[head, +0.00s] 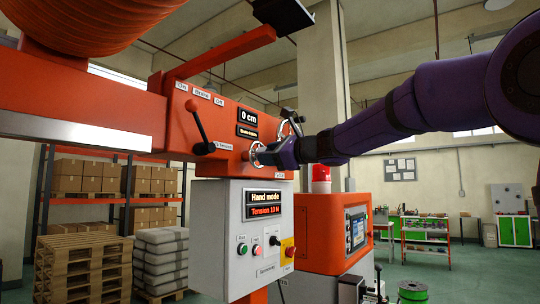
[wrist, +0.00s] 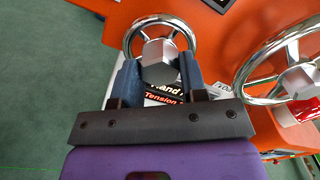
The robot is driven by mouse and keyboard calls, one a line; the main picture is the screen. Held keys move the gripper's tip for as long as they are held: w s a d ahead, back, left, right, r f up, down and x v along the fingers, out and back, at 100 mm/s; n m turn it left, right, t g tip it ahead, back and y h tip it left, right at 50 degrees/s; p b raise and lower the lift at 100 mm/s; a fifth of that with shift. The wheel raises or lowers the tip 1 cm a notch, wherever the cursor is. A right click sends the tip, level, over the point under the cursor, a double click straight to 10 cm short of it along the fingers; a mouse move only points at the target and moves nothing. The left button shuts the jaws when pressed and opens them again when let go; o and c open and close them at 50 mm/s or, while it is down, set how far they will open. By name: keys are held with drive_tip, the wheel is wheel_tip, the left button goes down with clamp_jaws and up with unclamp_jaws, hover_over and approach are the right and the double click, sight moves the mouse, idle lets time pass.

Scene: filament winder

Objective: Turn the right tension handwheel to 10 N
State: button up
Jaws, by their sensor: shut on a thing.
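A chrome handwheel (head: 253,154) sits on the orange machine head, and its rim and spokes also show in the wrist view (wrist: 130,38). My gripper (head: 268,155) is at this wheel, its blue fingers (wrist: 160,75) on either side of the grey hub (wrist: 159,62) and shut on it. A second chrome handwheel (head: 289,128) is up and to the right in the head view; in the wrist view it is large at the right (wrist: 290,72). The display (head: 264,203) shows "Hand mode" and a tension that looks like 10 N, in small print.
The grey control box (head: 225,240) below has buttons and a red stop knob (head: 289,252). An orange cabinet (head: 335,225) is behind, at right. The green floor at far right is mostly clear.

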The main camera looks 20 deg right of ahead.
drive_tip(key=shift+f+m, duration=0.1)
drive_tip(key=shift+m, duration=0.3)
drive_tip(key=o, duration=0.9)
drive_tip(key=shift+s, duration=0.1)
drive_tip(key=v, duration=1)
drive_tip(key=shift+s+d, duration=0.25)
